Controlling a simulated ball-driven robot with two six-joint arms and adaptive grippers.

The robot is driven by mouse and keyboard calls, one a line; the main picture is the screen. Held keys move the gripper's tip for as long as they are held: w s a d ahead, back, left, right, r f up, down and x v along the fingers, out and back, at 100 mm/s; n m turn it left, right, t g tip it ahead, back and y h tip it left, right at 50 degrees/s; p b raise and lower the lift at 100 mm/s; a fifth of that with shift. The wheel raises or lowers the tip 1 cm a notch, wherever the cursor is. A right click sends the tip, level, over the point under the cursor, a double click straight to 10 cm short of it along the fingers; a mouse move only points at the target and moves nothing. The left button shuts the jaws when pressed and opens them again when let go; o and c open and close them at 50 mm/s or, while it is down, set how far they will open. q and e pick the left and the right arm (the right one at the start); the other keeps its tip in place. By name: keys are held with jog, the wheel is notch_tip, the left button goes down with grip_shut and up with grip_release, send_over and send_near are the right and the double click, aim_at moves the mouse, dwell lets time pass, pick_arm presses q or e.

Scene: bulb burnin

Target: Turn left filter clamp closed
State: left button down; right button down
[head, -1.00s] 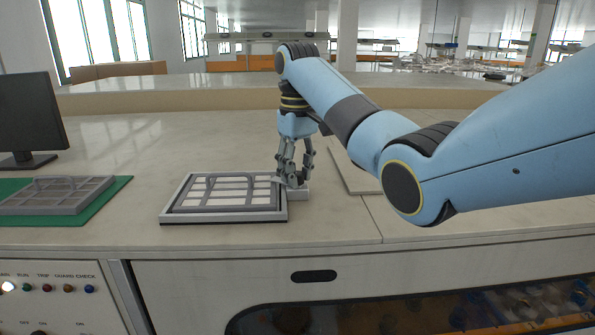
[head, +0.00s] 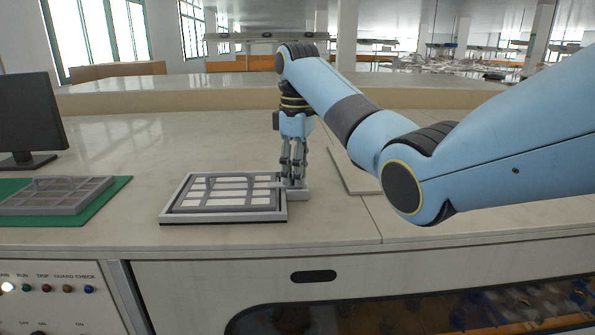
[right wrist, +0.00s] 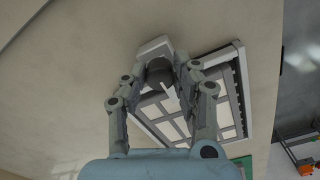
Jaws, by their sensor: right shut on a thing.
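The filter frame (head: 176,217), a grey tray with a white gridded filter (head: 228,193) in it, lies on the bench. At its right edge is a small light block (head: 299,194). My right gripper (head: 293,182) points straight down there and is shut on the clamp, a dark round knob (right wrist: 160,72) that shows between the fingers in the right wrist view. A light lever-like piece (right wrist: 171,91) sticks out from the knob toward the filter. The fingers hide most of the clamp in the head view. My left gripper is not in view.
A second gridded filter (head: 58,195) lies on a green mat (head: 120,184) at the left. A monitor (head: 28,115) stands behind it. A flat light panel (head: 352,175) lies right of the gripper. The bench behind the frame is clear.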

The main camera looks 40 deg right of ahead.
dwell(0.3)
jog(key=c, duration=1)
grip_release()
